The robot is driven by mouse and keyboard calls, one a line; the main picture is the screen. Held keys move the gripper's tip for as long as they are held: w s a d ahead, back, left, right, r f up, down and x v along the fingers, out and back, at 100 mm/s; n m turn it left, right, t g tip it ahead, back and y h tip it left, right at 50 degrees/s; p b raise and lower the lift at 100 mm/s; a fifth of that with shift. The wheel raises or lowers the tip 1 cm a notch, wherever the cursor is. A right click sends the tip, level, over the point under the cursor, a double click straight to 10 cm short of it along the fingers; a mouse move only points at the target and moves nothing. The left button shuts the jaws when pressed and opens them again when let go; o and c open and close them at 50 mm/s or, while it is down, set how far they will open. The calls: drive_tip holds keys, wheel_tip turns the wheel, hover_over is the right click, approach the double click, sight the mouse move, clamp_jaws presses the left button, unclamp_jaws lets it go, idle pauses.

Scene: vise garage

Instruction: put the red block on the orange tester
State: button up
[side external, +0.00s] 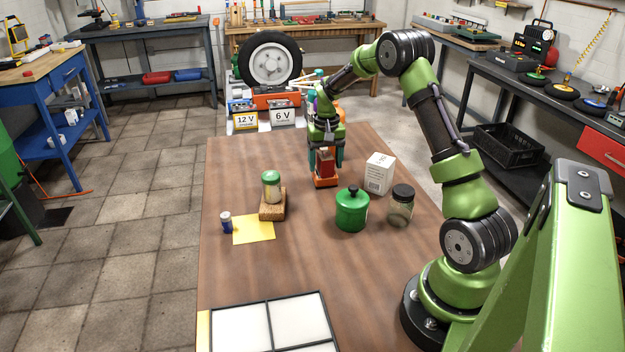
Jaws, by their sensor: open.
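The red block (323,168) stands upright over the small orange tester (326,182) near the far middle of the table, and its bottom appears to rest on the tester. My gripper (325,161) points down from above, with its teal fingers on either side of the block. It is open; any small gap between fingers and block is too small to make out. The upper part of the block is partly hidden by the gripper.
A white box (380,174), a green canister (352,211) and a dark-lidded jar (400,206) stand right of the tester. Batteries (283,116) stand beyond the table's far edge.

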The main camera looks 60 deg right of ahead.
sight(325, 155)
wheel_tip(325, 155, up, 11)
drive_tip(key=shift+a+r, duration=0.1)
drive_tip(key=shift+r, duration=0.1)
drive_tip(key=s+a+r+n+t, duration=0.1)
drive_tip(key=s+a+r+t, duration=0.1)
drive_tip(key=a+r, duration=0.45)
drive_tip(key=s+a+r+n+t, duration=0.1)
drive_tip(key=s+a+r, duration=0.15)
drive_tip(key=a, duration=0.65)
drive_tip(key=s+a+n+t+y, duration=0.2)
drive_tip(key=s+a+n+t, duration=0.1)
drive_tip(key=s+a, duration=1)
drive_tip(key=shift+s+a+f+t, duration=0.35)
drive_tip(key=shift+a+t, duration=0.05)
drive_tip(key=shift+t, duration=0.2)
